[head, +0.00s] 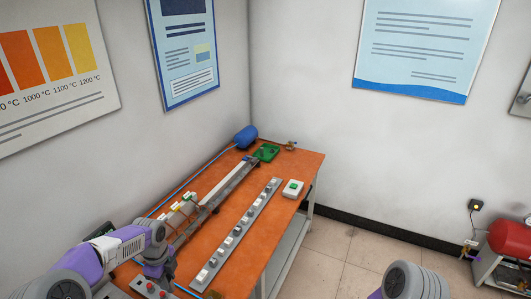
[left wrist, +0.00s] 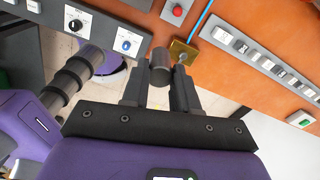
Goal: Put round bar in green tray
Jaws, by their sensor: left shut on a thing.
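The round bar (left wrist: 160,62) is a short dark grey cylinder. In the left wrist view it sits between the fingertips of my left gripper (left wrist: 161,78), which is shut on it. In the head view my left gripper (head: 162,278) is low at the near left end of the orange table; the bar is not clear there. The green tray (head: 266,152) lies at the far end of the table, well away from this gripper. My right gripper is not seen; only part of my right arm shows at the bottom of the head view.
A brass block (left wrist: 183,52) is close beside the bar. A grey control panel (left wrist: 98,32) with knobs is near the gripper. A long strip of switches (head: 238,232) and a white box with a green button (head: 293,188) are on the table. A blue cylinder (head: 246,137) is behind the tray.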

